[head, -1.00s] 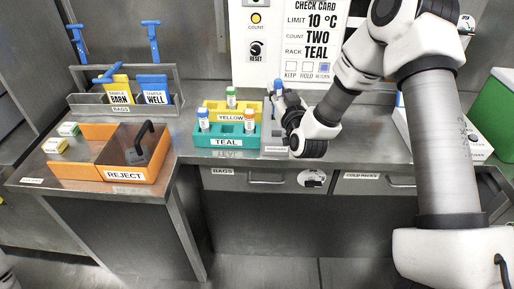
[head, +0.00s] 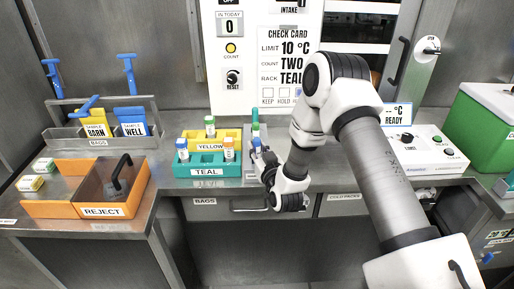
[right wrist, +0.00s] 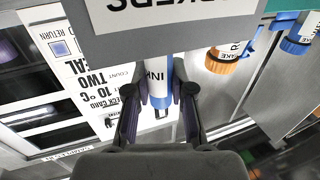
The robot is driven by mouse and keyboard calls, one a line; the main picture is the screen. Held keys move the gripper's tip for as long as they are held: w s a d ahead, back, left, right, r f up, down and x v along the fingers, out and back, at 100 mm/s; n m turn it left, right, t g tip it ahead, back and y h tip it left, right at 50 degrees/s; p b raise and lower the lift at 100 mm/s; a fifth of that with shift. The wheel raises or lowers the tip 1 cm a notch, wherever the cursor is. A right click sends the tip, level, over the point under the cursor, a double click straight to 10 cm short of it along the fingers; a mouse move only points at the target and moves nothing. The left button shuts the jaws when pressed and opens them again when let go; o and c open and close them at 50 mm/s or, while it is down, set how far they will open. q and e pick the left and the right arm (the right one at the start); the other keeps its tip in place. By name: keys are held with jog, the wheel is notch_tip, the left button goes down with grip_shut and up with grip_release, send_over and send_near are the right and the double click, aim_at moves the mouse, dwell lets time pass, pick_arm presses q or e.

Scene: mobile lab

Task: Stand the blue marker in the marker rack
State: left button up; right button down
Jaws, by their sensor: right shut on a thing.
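My right gripper (head: 262,160) is shut on the blue marker, at the counter just right of the teal rack. In the right wrist view its two fingers (right wrist: 158,97) close on either side of the blue marker (right wrist: 157,68), which has a white label. The grey marker rack (right wrist: 190,32), its lettering upside down, covers the marker's other end, so I cannot tell whether it sits in a slot. My left gripper is not in view.
The teal rack (head: 207,184) and yellow rack (head: 188,143) hold capped vials close to the gripper's left. An orange reject bin (head: 128,204) stands further left. A white control box (head: 425,165) and a green box (head: 480,130) stand right.

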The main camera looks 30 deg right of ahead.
jog(key=c, duration=1)
grip_release()
jog(key=shift+f, duration=0.1)
jog(key=shift+s, duration=0.2)
jog(key=b+v, duration=0.1)
jog(key=v, duration=1)
jog(key=s+a+f+n+g+y, duration=0.15)
jog(key=s+a+f+g, duration=0.25)
jog(key=f, duration=0.4)
jog(key=s+a+f+g+y, duration=0.2)
jog(key=s+a+f+g, duration=0.15)
jog(key=f, duration=0.55)
jog(key=s+a+f+g+p, duration=0.1)
jog(key=s+f+g, duration=0.3)
jog(key=s, duration=0.5)
jog(key=s+a+f+g, duration=0.3)
jog(key=s+g, duration=0.3)
jog(key=s, duration=0.4)
jog(key=shift+f+n+p, duration=0.35)
jog(key=shift+f+p, duration=0.05)
jog(key=shift+f, duration=0.25)
